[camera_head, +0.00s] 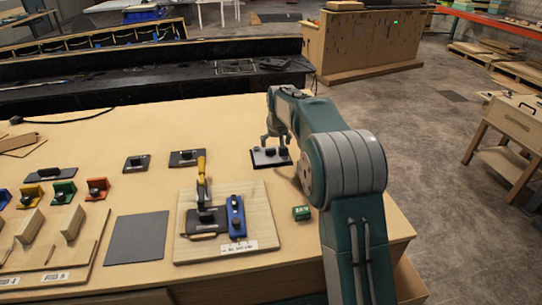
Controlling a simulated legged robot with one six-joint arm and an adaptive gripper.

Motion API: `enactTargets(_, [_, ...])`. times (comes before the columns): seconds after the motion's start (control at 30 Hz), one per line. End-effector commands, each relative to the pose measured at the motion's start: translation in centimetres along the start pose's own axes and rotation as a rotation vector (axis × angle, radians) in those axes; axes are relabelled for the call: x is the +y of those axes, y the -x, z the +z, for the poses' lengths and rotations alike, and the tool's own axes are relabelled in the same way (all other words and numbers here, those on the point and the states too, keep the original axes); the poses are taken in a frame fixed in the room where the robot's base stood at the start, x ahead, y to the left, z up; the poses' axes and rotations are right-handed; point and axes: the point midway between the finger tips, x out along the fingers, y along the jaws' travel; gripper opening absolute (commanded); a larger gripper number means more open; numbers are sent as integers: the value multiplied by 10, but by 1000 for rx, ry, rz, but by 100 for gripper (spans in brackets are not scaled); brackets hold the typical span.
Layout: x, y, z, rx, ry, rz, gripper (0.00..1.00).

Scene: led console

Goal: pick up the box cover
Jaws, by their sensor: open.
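My gripper (275,141) is open and points down at the right part of the wooden table (330,250). Just below it lies a dark flat plate with black knobs (269,158). I cannot tell whether the fingers touch it. No part is clearly marked as the box cover. Similar dark plates with raised parts lie to the left, one near the middle (187,158) and one farther left (136,163). My arm comes in from the lower right and hides part of the table.
A wooden board (258,215) holds a yellow-handled clamp (202,180) and a blue part (236,217). A grey square (137,238) and several coloured parts are at left. A black bench (150,78) stands behind.

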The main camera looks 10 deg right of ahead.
Motion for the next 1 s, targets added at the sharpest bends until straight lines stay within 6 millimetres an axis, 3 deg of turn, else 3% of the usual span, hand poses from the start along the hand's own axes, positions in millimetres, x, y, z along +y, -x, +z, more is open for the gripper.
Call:
enactTargets(0.33, [-7, -46, -9, -1, -1, 0, 91])
enactTargets(0.67, [-8, -54, -9, 2, 0, 0, 91])
enactTargets(0.87, [-8, -54, -9, 2, 0, 0, 2])
enactTargets(1.0, [-8, -54, -9, 1, 0, 0, 0])
